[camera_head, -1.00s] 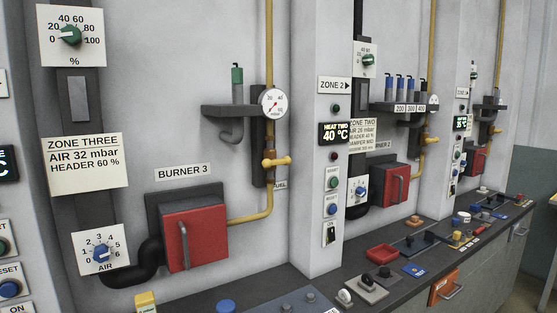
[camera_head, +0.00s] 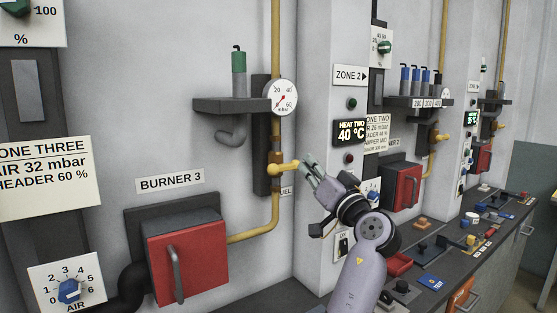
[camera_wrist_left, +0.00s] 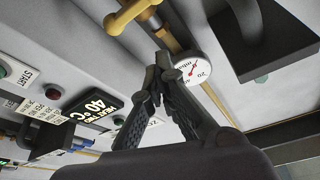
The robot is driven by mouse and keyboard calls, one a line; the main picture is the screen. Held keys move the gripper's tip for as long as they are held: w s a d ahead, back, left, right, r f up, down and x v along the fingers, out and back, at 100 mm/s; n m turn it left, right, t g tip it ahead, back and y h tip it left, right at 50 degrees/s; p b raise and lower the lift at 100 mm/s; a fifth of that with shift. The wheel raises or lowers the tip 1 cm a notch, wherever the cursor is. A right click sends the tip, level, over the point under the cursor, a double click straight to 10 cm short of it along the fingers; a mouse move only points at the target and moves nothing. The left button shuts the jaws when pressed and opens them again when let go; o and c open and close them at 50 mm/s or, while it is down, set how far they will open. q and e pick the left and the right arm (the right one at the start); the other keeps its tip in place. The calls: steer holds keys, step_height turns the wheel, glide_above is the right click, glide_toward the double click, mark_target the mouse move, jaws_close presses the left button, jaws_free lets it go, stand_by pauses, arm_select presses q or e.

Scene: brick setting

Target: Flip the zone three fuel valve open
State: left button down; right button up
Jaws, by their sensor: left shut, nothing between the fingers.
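The zone three fuel valve is a yellow handle (camera_head: 286,168) on the yellow vertical pipe beside burner 3. It sticks out to the right, roughly level, above a partly covered FUEL label (camera_head: 286,191). My left gripper (camera_head: 304,159) is shut and empty, with its fingertips close to the handle's right end. I cannot tell whether they touch it. In the left wrist view the shut fingers (camera_wrist_left: 162,62) show near the yellow handle (camera_wrist_left: 127,18), with the gauge behind. My right gripper is not in view.
A round pressure gauge (camera_head: 282,97) and a grey shelf (camera_head: 232,105) with a green-topped rod sit above the valve. The red burner 3 box (camera_head: 186,262) is below left. A cluttered bench runs right.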

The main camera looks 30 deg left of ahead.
arm_select(q)
steer(key=d, duration=0.2)
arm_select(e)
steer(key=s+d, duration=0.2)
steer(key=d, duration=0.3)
arm_select(q)
step_height(320, 180, up, 4)
steer(key=p, duration=0.5)
glide_above(285, 167)
steer(key=d, duration=0.2)
steer(key=f, duration=0.1)
steer(key=s+f+p, duration=0.1)
steer(key=f, duration=0.2)
steer(key=shift+s+a+f+p, duration=0.2)
steer(key=shift+s+p, duration=0.1)
steer(key=shift+p, duration=0.1)
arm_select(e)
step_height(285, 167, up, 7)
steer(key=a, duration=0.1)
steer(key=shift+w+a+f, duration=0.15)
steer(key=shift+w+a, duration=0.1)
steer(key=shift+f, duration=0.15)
